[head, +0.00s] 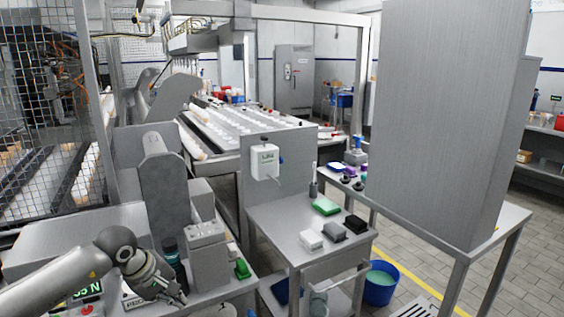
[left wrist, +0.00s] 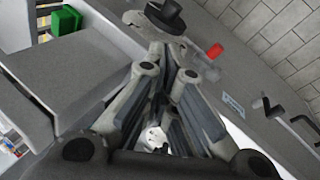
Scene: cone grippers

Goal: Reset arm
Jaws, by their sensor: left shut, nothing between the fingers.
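My left arm comes in from the lower left of the head view. Its gripper (head: 177,298) points down and to the right, low over the metal bench at the lower left. In the left wrist view the gripper (left wrist: 163,62) has its fingers drawn together with nothing between them. A black round knob (left wrist: 166,14) shows just past the fingertips; I cannot tell whether they touch it. My right gripper is in neither view.
A side table (head: 275,222) holds several small blocks. A blue bucket (head: 380,287) stands on the floor. A tall metal cabinet (head: 440,120) fills the right.

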